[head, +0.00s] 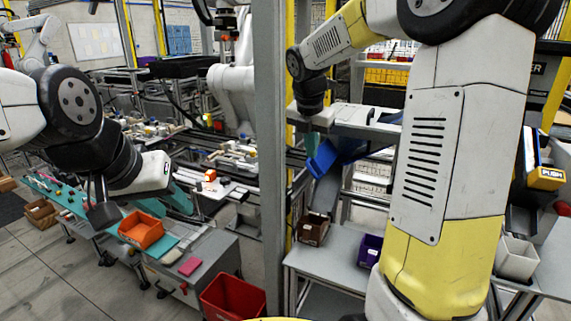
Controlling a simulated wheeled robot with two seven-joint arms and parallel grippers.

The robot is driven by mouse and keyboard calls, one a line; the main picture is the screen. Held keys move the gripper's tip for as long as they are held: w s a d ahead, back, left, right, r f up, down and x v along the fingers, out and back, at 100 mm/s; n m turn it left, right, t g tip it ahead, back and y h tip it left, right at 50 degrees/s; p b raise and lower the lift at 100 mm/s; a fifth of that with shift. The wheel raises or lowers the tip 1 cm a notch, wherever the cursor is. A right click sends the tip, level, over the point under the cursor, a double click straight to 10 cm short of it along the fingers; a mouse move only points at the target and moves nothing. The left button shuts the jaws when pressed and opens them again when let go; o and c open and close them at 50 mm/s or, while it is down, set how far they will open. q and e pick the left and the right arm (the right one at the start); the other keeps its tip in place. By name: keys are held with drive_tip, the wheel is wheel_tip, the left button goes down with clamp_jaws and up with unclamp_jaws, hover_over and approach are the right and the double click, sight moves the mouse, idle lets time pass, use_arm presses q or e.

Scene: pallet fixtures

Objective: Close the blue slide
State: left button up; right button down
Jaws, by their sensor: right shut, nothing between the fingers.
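A bright blue part (322,158), which looks like the blue slide, sits tilted beside the grey post, under the end of a grey beam. A darker blue sloping surface continues to its right. I cannot tell how far the slide is open. My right gripper (314,120) is just above the blue part, at the end of the yellow and white arm, shut and empty; its fingertips are small and I cannot tell whether they touch anything. My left gripper (103,213) hangs far to the left, over the teal-topped bench, and its fingers are too dark to read.
A grey post (270,160) stands between my arms. An orange bin (141,229) is on the left bench and a red bin (232,297) on the floor. Brown (313,230) and purple (369,250) bins stand on the table below the blue part.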

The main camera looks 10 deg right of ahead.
drive_tip(key=w+d+f+n, duration=0.2)
drive_tip(key=w+f, duration=0.7)
drive_tip(key=f, duration=0.2)
drive_tip(key=shift+w+d, duration=0.1)
idle(0.3)
